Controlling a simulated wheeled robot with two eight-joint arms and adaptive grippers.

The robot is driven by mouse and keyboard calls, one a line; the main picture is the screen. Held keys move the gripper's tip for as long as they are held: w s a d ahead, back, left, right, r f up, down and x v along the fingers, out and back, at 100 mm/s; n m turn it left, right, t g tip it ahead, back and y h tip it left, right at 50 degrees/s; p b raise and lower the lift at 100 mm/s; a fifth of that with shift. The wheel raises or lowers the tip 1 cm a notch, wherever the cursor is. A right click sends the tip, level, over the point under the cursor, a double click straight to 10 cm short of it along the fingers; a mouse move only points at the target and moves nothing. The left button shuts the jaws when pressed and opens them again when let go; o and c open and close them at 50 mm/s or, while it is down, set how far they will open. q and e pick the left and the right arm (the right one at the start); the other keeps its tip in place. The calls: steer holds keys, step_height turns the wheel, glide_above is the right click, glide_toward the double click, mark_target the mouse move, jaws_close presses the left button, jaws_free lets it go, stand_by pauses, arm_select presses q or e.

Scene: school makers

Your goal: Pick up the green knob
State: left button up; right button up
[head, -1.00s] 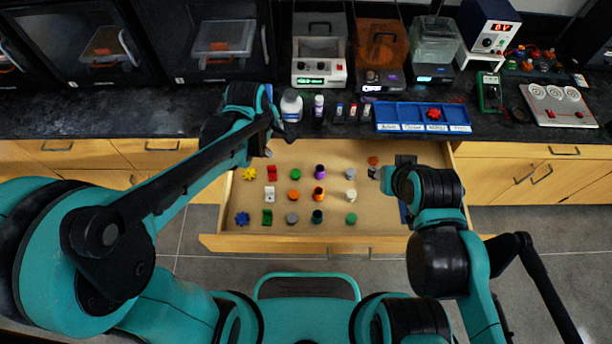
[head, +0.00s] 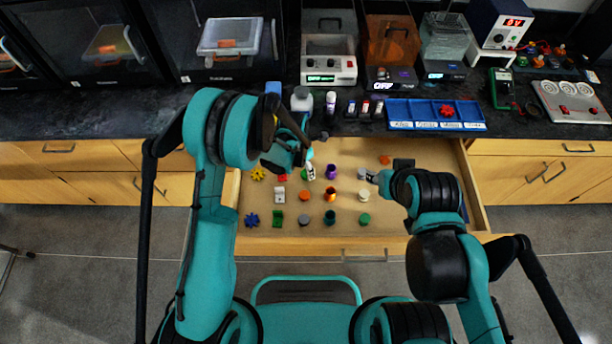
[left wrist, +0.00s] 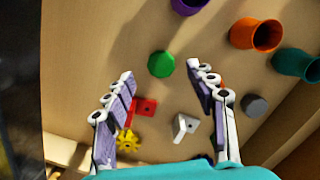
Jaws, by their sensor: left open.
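The green knob (left wrist: 161,64) is a small round disc on the drawer floor in the left wrist view. In the head view only a bit of it (head: 304,174) shows beside my left fingers. My left gripper (left wrist: 168,82) is open and empty above the drawer, its two fingers apart. In the left wrist view the knob shows just beyond the fingertips, between their lines and apart from them. In the head view the left gripper (head: 309,172) points down over the back row. My right gripper (head: 372,178) is over the drawer's right part; its fingers are too small to judge.
The open drawer (head: 400,228) holds rows of small parts. Around the knob are a red bracket (left wrist: 145,108), a purple cup (left wrist: 187,5), a white bracket (left wrist: 186,125) and an orange cup (left wrist: 256,35). Another green knob (head: 364,219) lies front right. The black counter (head: 230,98) stands behind.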

arm_select(q)
steer(key=f, duration=0.1)
steer(key=f+b, duration=0.1)
steer(key=f, duration=0.2)
steer(key=shift+w+d, duration=0.1)
steer(key=shift+d, duration=0.2)
steer(key=shift+r, duration=0.15)
steer(key=c, duration=0.9)
steer(key=shift+o, duration=0.2)
